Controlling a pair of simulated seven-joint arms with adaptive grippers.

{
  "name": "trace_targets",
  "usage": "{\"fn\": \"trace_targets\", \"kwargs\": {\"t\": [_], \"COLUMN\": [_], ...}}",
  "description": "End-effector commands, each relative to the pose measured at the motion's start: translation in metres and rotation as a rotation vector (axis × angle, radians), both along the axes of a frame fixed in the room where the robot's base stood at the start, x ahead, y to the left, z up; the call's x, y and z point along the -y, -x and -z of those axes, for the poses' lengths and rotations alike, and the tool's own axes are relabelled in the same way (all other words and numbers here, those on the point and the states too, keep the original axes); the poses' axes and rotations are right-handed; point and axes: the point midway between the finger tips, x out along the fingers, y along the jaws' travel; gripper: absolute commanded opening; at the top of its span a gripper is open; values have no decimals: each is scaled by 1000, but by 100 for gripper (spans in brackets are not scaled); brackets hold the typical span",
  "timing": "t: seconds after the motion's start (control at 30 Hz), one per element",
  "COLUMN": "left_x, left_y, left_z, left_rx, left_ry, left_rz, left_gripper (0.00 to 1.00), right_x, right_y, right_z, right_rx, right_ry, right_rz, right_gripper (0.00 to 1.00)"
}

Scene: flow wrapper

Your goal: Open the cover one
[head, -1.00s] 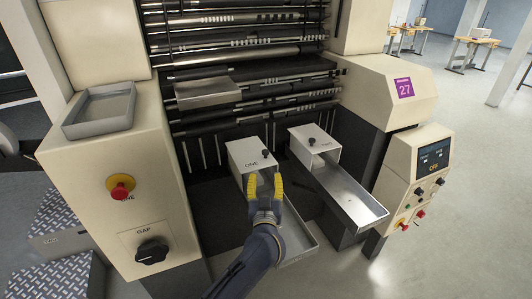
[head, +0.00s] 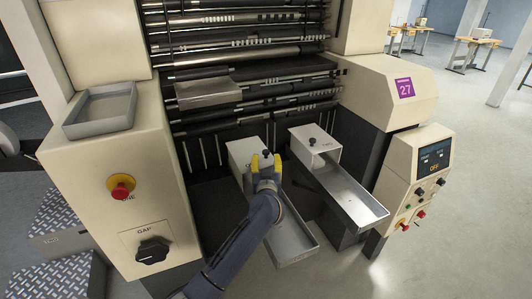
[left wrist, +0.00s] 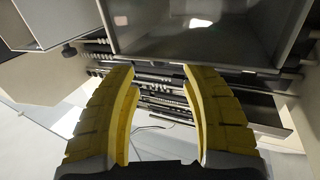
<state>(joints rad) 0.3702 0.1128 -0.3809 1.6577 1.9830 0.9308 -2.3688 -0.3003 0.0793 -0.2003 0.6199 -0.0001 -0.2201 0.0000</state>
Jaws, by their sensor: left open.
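Cover one (head: 241,150) is a white, box-like lid with a dark knob (head: 264,153) on top, at the upper end of the nearer metal chute. My left gripper (head: 266,160) is at this cover in the head view, with its yellow fingers either side of the knob in that picture. The fingers hide the cover's label, and contact cannot be made out. In the left wrist view the two fingers (left wrist: 158,75) are spread apart with nothing held between them. My right gripper is not in view.
A second white cover (head: 318,147) with a dark knob and its own metal chute (head: 345,190) stand to the right. A grey tray (head: 95,124) sits on the left cabinet. A red button (head: 121,187) and a GAP dial (head: 152,250) are on its face.

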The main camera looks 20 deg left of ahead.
Motion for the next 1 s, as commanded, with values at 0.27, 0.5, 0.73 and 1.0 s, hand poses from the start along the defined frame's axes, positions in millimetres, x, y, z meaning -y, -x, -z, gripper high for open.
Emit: {"fn": "trace_targets", "kwargs": {"t": [0.27, 0.5, 0.73, 1.0], "left_x": [-12, -16, -17, -17], "left_y": [-38, -53, -56, -56], "left_z": [0, 0, 0, 0], "left_rx": [0, 0, 0, 0], "left_ry": [-1, 0, 0, 0], "left_rz": [-1, 0, 0, 0], "left_gripper": [47, 47, 47, 40], "right_x": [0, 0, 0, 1], "right_y": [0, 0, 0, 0], "right_z": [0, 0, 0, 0], "right_rx": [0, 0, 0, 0], "right_ry": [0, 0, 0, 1], "right_rz": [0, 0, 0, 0], "right_gripper": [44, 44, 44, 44]}}
